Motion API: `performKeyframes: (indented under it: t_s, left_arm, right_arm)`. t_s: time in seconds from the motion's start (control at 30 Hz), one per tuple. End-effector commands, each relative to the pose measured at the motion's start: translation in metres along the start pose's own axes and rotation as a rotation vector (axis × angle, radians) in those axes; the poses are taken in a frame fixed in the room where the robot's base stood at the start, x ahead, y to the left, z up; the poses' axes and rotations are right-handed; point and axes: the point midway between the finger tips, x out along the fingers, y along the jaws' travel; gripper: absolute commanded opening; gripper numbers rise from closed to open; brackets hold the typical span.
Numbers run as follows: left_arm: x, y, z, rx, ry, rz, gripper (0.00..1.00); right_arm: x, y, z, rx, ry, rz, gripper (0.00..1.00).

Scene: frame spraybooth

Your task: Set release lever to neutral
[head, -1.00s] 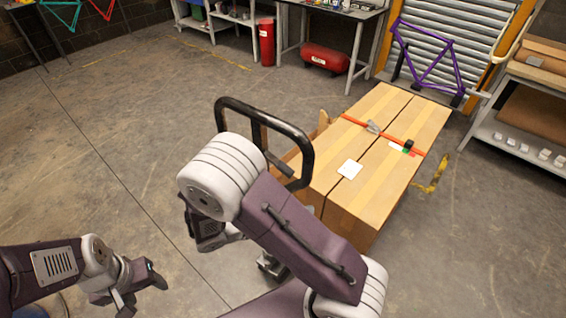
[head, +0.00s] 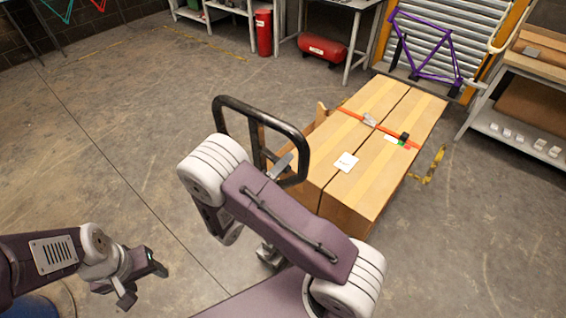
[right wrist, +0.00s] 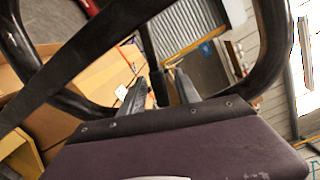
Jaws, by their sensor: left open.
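The black looped handle (head: 212,112) stands upright in front of the boxes in the head view. In the right wrist view its frame (right wrist: 268,75) surrounds my right gripper (right wrist: 161,88). A short dark bar, which looks like the release lever (right wrist: 159,84), shows between the two separated fingers. I cannot tell whether either finger touches it. In the head view my right arm hides most of that gripper, and a grey finger shows inside the loop. My left gripper (head: 145,284) is open and empty at the lower left, away from the handle.
Two long cardboard boxes (head: 376,145) with an orange strap lie behind the handle. A purple bike frame (head: 425,48), a red tank (head: 322,48) and a shelf rack (head: 518,125) stand further back.

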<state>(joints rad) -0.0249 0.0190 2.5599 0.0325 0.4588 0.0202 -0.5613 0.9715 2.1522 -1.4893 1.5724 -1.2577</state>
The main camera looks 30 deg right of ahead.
Motion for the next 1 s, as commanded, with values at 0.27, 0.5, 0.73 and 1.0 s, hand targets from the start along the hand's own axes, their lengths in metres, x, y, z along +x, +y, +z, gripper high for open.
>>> performKeyframes:
  t_s: [0.27,0.5,0.73,1.0]
  left_arm:
    - [0.0001,0.0000,0.0000,0.000,0.000,0.000,0.58]
    - [0.0001,0.0000,0.0000,0.000,0.000,0.000,0.58]
    - [0.0001,0.0000,0.0000,0.000,0.000,0.000,0.58]
    - [0.0001,0.0000,0.0000,0.000,0.000,0.000,0.58]
  right_arm:
    - [0.0008,0.0003,-0.0001,0.000,0.000,0.000,0.24]
    - [0.0006,0.0002,0.0000,0.001,0.000,0.000,0.00]
    - [0.0006,0.0002,-0.0001,0.000,0.000,0.000,0.00]
    - [0.0006,0.0003,-0.0001,0.000,0.001,0.001,0.00]
